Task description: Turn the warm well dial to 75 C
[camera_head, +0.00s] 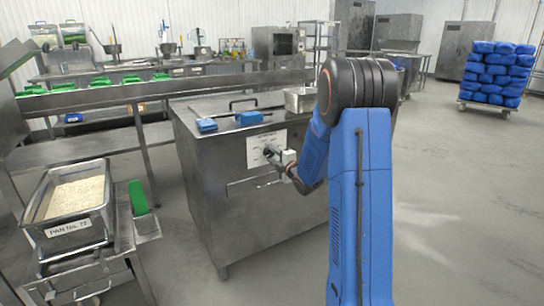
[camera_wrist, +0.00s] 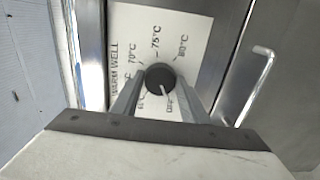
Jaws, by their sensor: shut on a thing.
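The warm well dial (camera_wrist: 159,77) is a round dark knob on a white plate (camera_wrist: 130,25) lettered "WARM WELL". Marks for 70, 75 and 80 °C fan out around it; some lower lettering is partly hidden by my fingers. A pale pointer line on the knob appears to run toward the lower right, away from the 75 °C mark. My gripper (camera_wrist: 158,98) has one finger on each side of the dial and is shut on it. In the head view my gripper (camera_head: 271,154) reaches the white plate (camera_head: 255,143) on the cabinet front; the dial cannot be made out there.
The steel cabinet (camera_head: 205,185) carries blue items (camera_head: 249,117) and a steel pan (camera_head: 300,101) on top. A bar handle (camera_wrist: 245,85) stands out right of the plate. A rice pan (camera_head: 60,228) stands on a cart at left. Open floor lies at right.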

